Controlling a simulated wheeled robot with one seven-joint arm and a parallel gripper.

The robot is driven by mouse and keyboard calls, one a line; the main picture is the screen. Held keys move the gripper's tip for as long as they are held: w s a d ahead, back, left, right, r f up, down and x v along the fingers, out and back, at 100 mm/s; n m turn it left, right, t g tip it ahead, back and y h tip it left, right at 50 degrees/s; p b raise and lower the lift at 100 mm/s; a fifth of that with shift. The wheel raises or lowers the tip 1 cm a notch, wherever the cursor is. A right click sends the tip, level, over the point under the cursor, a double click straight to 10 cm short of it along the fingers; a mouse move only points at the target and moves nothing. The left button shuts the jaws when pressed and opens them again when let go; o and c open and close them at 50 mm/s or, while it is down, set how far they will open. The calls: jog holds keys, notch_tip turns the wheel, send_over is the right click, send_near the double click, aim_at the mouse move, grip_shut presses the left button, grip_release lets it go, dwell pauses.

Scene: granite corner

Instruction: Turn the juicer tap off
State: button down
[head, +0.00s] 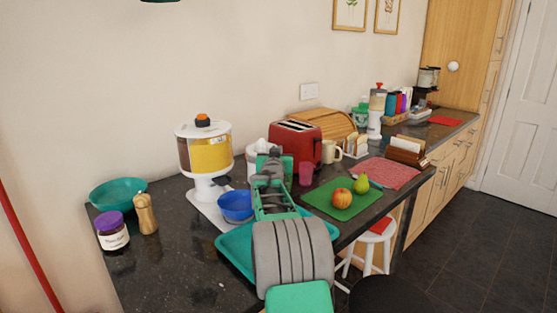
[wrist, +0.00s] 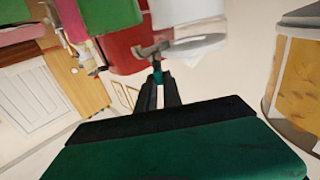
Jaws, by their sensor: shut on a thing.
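The juicer (head: 252,158) is a small white appliance, partly hidden behind my gripper (head: 272,158) in the head view. In the wrist view the juicer (wrist: 185,12) looks upside down, with a white body and a grey rim. A short grey spout sticks out from the rim, just beyond the fingertips of my gripper (wrist: 158,82). The two dark fingers are close together at the spout, shut on the small tap there. The fingers hide most of the tap, so its angle cannot be told.
A red toaster (head: 297,144) stands close right of the gripper.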

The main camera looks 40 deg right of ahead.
jog(key=shift+w+a+m+g+h+p, duration=0.15)
jog(key=shift+m+g+h+p, duration=0.35)
jog(key=shift+m+g+h, duration=0.55)
jog(key=shift+w+a+m+g+h+p, duration=0.1)
jog(key=shift+w+m+g+h+p, duration=0.15)
jog(key=shift+m+g+h+p, duration=0.8)
jog(key=shift+w+a+m+g+h+b, duration=0.15)
jog(key=shift+m+g, duration=0.55)
jog(key=shift+g, duration=1.2)
jog(key=shift+d, duration=0.1)
jog(key=c, duration=1.7)
grip_release()
jog(key=shift+d, duration=0.1)
jog(key=shift+c, duration=0.2)
jog(key=shift+o, duration=1.2)
